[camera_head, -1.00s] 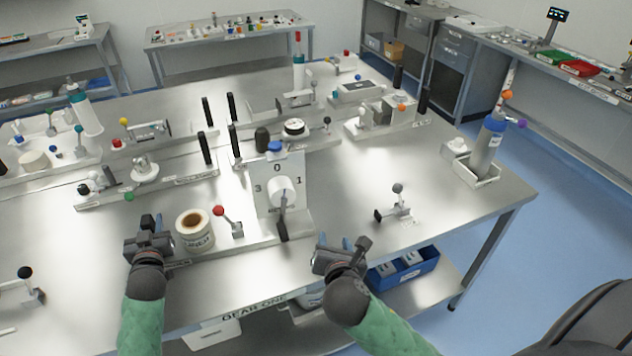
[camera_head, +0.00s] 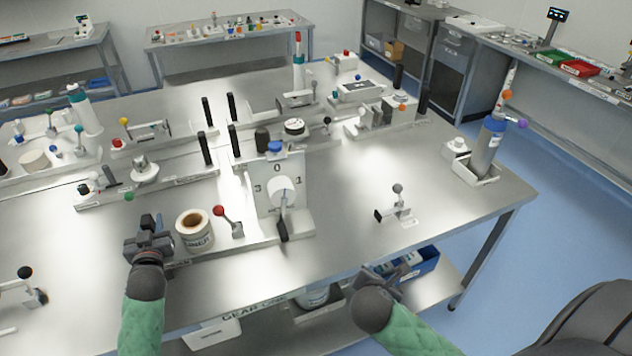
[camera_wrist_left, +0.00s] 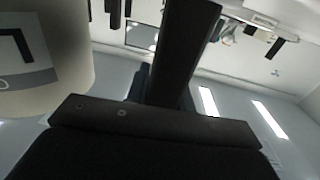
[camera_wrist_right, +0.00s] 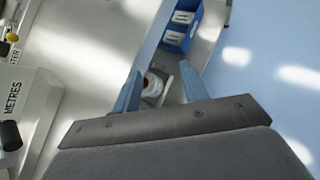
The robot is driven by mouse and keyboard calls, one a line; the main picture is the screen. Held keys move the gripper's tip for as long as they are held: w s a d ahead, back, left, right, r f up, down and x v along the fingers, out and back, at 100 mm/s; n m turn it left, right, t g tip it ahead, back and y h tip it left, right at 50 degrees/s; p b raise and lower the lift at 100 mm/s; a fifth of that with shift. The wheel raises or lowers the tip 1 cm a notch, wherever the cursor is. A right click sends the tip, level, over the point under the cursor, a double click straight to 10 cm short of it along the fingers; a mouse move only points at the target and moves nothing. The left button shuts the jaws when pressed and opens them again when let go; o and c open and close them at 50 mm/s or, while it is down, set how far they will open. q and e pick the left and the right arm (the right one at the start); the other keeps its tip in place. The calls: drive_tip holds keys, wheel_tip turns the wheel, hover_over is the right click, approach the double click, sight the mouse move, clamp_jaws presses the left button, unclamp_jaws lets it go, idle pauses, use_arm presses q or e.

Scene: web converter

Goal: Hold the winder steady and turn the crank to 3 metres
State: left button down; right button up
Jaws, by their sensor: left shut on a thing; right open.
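The winder has an upright grey dial plate (camera_head: 264,196) with 0 at the top, 3 at the left and 1 at the right. Its crank has a white hub (camera_head: 282,188) and a black handle (camera_head: 283,231) that hangs down. A paper roll (camera_head: 194,229) stands on the winder's base to the left. My left gripper (camera_head: 148,238) is shut at the base's left end, on a dark grip that shows as a black bar (camera_wrist_left: 180,55) in the left wrist view. My right gripper (camera_head: 392,274) is open and empty, in front of the table edge, apart from the crank.
A red-knobbed lever (camera_head: 226,218) stands between roll and dial. A small grey-knobbed fixture (camera_head: 398,200) stands right of the winder. A blue bin (camera_head: 418,263) sits on the lower shelf behind my right gripper. Bare tabletop lies right of the dial.

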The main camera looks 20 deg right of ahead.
wheel_tip(320, 180, down, 8)
drive_tip(key=d+m+g, duration=0.1)
drive_tip(key=m, duration=0.1)
drive_tip(key=shift+s+d+r+g, duration=0.15)
drive_tip(key=shift+d+g, duration=0.15)
drive_tip(key=shift+d, duration=0.1)
